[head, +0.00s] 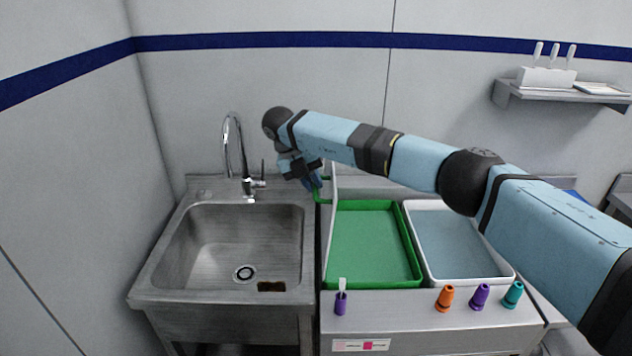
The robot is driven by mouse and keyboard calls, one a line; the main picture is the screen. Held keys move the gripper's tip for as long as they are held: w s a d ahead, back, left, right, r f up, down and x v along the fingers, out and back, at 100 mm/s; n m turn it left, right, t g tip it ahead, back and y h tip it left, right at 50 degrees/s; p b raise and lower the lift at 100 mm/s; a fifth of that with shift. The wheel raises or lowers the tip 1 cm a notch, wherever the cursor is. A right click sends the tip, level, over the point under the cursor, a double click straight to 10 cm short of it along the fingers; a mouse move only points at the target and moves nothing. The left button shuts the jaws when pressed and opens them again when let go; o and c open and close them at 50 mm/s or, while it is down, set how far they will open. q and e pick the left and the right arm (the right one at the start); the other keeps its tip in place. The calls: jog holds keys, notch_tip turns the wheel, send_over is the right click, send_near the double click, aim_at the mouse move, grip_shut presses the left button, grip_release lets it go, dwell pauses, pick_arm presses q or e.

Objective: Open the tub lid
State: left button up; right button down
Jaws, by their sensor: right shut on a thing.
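The green tub (372,248) stands on the steel counter right of the sink, its inside visible and empty. A thin pale panel, which looks like its lid (331,222), stands upright and nearly edge-on along the tub's left side. A green handle (324,199) sits at the panel's far end. My right gripper (315,187) is at this handle and shut on it, reaching from the right over the back of the tubs. The fingertips are small and partly hidden here. My left gripper is out of view.
A white-rimmed tub (512,276) with a blue-grey inside stands to the right. Orange (445,298), purple (480,296) and teal (513,294) cones and a purple piece (340,304) line the counter's front. The sink (180,255) and tall faucet (228,150) are left of my gripper.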

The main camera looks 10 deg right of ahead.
jog(key=shift+s+f, duration=0.15)
jog(key=shift+f, duration=0.35)
jog(key=c, duration=1.3)
grip_release()
jog(key=shift+o, duration=0.7)
jog(key=shift+w+d, duration=0.15)
jog(key=shift+w, duration=0.15)
jog(key=b+v, duration=0.2)
jog(key=v, duration=1.1)
jog(key=shift+w+r, duration=0.15)
jog(key=shift+r, duration=0.25)
